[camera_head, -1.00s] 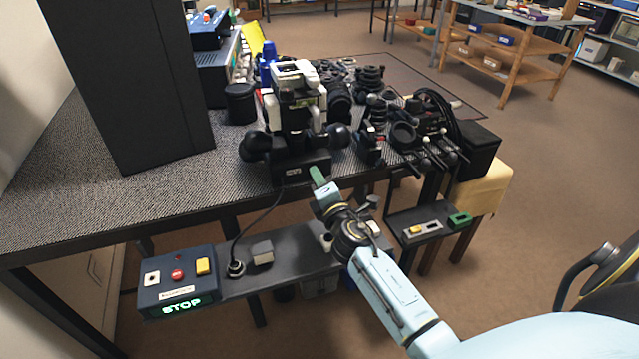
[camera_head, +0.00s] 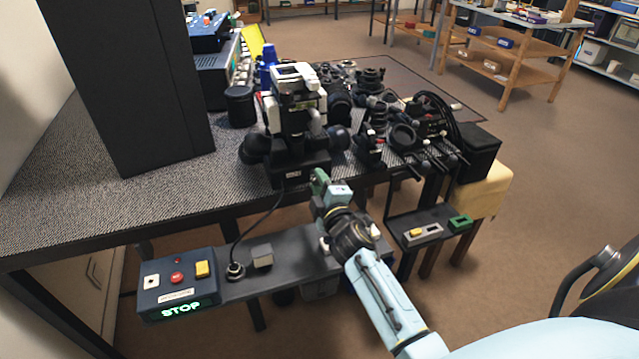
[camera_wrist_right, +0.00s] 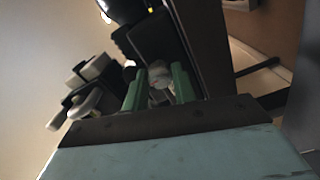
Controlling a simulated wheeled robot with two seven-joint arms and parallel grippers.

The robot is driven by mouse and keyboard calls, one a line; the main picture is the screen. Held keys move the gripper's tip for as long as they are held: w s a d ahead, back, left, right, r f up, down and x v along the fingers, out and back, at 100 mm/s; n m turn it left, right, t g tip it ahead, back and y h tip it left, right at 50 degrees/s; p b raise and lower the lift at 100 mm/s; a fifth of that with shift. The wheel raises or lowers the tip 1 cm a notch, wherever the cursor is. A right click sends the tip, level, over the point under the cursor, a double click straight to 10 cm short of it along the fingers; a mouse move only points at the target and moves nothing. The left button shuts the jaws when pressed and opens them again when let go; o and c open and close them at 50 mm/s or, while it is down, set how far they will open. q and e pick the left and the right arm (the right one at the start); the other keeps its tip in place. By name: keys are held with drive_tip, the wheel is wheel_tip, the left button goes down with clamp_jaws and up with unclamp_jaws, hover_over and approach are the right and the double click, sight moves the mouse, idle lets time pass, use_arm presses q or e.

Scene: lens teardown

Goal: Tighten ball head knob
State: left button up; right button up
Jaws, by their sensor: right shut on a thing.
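A black and white device (camera_head: 293,120) stands upright at the front edge of the dark table, with large round black knobs, one (camera_head: 254,147) on its left and one on its right. Its black base block (camera_head: 299,168) is low at the table edge. My right gripper (camera_head: 319,181) reaches up to the right front of this base. In the right wrist view its two green fingers (camera_wrist_right: 160,87) are shut on a small pale rounded knob (camera_wrist_right: 159,76). In the head view the fingers and wrist hide this knob. My left gripper is not in view.
A tall black panel (camera_head: 130,80) stands left on the table. Camera parts and lenses (camera_head: 372,85) crowd the right. A lower shelf (camera_head: 290,258) carries a blue control box (camera_head: 178,285) showing STOP. A black cable hangs in front of the table.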

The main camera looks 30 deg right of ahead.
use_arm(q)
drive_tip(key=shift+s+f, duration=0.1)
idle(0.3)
use_arm(e)
drive_tip(key=o, duration=1)
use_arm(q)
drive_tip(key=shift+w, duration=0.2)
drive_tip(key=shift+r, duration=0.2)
use_arm(e)
drive_tip(key=shift+s, duration=0.1)
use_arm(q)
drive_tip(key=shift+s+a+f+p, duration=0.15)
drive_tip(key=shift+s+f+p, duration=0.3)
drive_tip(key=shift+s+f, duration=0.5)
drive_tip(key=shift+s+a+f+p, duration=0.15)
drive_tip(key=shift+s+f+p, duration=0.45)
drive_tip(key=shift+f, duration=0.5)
use_arm(e)
drive_tip(key=v, duration=1.3)
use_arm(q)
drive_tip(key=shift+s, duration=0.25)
use_arm(e)
drive_tip(key=shift+s+a, duration=0.1)
drive_tip(key=shift+s, duration=0.05)
